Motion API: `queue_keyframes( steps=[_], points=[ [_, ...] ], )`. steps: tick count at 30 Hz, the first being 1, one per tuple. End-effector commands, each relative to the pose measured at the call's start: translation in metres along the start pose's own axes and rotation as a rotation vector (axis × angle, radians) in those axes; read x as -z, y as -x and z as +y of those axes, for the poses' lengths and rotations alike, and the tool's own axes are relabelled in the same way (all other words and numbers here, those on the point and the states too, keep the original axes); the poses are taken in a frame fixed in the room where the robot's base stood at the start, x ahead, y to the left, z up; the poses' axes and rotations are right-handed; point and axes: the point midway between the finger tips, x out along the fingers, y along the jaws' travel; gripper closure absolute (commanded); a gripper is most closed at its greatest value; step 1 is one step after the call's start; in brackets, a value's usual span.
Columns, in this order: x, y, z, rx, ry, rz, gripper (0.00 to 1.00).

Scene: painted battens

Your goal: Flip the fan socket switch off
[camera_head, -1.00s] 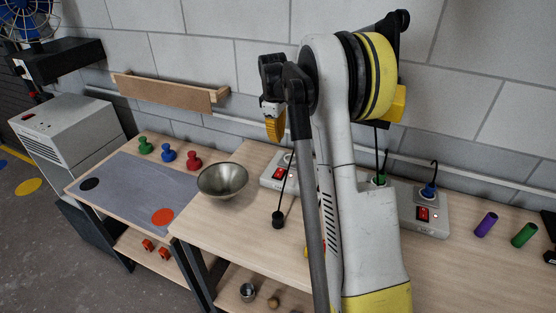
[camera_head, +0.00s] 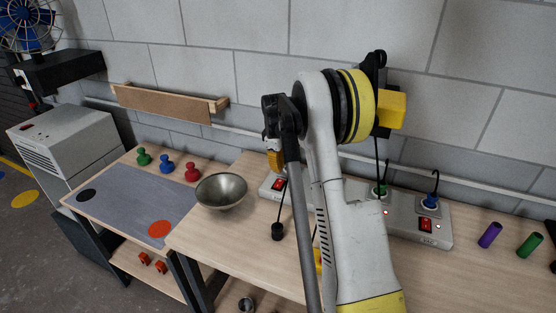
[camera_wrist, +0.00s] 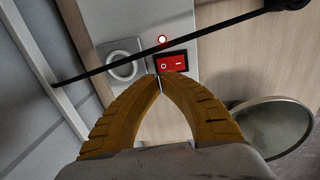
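The power strip (camera_head: 411,228) on the bench carries red rocker switches, one at the right (camera_head: 426,225) and one at the left (camera_head: 279,184); my arm hides the strip's middle. A blue plug (camera_head: 429,201) and a green plug (camera_head: 379,191) stand in it. The blue fan (camera_head: 33,18) is at the top left; its cord cannot be traced. My gripper (camera_wrist: 160,79) is shut and empty. Its yellow fingertips meet at the edge of a red switch (camera_wrist: 172,63); contact is unclear. A lit red lamp (camera_wrist: 162,40) and an empty socket (camera_wrist: 123,63) are beside that switch.
A black cord (camera_wrist: 190,35) crosses above the fingers in the wrist view. A metal bowl (camera_head: 221,191) stands left of the strip. The wall is close behind the bench.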

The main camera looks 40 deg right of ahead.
Motion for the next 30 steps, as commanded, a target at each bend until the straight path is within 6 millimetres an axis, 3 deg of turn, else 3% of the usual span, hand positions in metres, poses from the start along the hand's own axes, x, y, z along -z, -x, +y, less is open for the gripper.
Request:
queue_keyframes(
  steps=[3,9,30],
  points=[
    [0.0,-0.024,0.0,0.0,0.0,0.0,1.0],
    [0.0,-0.043,0.0,0.0,0.0,0.0,1.0],
    [0.0,-0.056,0.001,0.013,0.0,-0.001,1.0]
  ],
)
